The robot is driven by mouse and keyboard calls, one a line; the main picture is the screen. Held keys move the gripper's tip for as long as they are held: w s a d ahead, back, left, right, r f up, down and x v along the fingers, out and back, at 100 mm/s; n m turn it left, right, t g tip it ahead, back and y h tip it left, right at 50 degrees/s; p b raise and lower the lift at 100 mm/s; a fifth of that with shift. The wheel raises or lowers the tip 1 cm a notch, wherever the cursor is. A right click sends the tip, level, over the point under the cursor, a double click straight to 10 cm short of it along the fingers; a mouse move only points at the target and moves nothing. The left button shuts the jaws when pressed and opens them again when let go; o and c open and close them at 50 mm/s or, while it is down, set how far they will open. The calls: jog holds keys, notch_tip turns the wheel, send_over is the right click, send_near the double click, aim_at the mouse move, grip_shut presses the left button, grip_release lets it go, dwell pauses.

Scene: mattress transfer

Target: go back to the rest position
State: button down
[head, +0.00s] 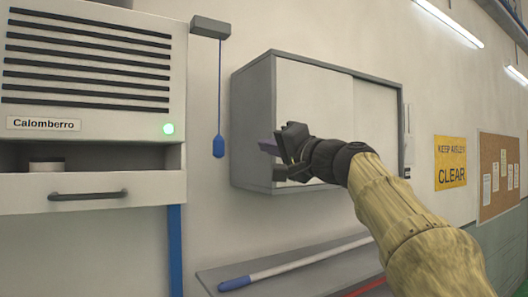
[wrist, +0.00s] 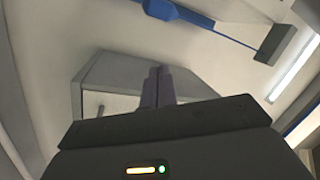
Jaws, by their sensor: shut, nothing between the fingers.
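My gripper (head: 272,147) is raised in the middle of the head view, in front of the left part of a grey-edged wall cabinet (head: 375,115). Its fingers point to the left. In the wrist view the two fingers of my gripper (wrist: 158,72) stand side by side, closed together, with nothing between them. The cabinet also shows behind them in the wrist view (wrist: 105,75). My arm reaches in from the lower right of the head view.
A white machine (head: 90,22) labelled Calomberro, with a green light and a drawer handle, stands at the left. A blue pull handle (head: 218,147) hangs on a cord beside it. Below is a grey shelf (head: 215,275) with a blue-ended white rod (head: 300,262).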

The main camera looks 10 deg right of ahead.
dwell(0.3)
notch_tip(320, 180, down, 34)
jog(key=d+g+h+b, duration=0.2)
jog(key=g+h, duration=0.4)
jog(key=h, duration=0.1)
jog(key=s+d+f+n+g+h, duration=0.1)
jog(key=s+f+g, duration=0.1)
jog(key=s+f, duration=0.5)
jog(key=s+d+f+n+g+h, duration=0.1)
jog(key=s+f+n+g, duration=0.1)
jog(key=s+f, duration=0.6)
jog(key=s+d+f+n+g+h+b, duration=0.1)
jog(key=s+f+g, duration=0.3)
jog(key=s+f, duration=0.4)
notch_tip(320, 180, down, 8)
jog(key=shift+r+n+h, duration=0.15)
jog(key=shift+n+h, duration=0.25)
jog(key=shift+h, duration=0.2)
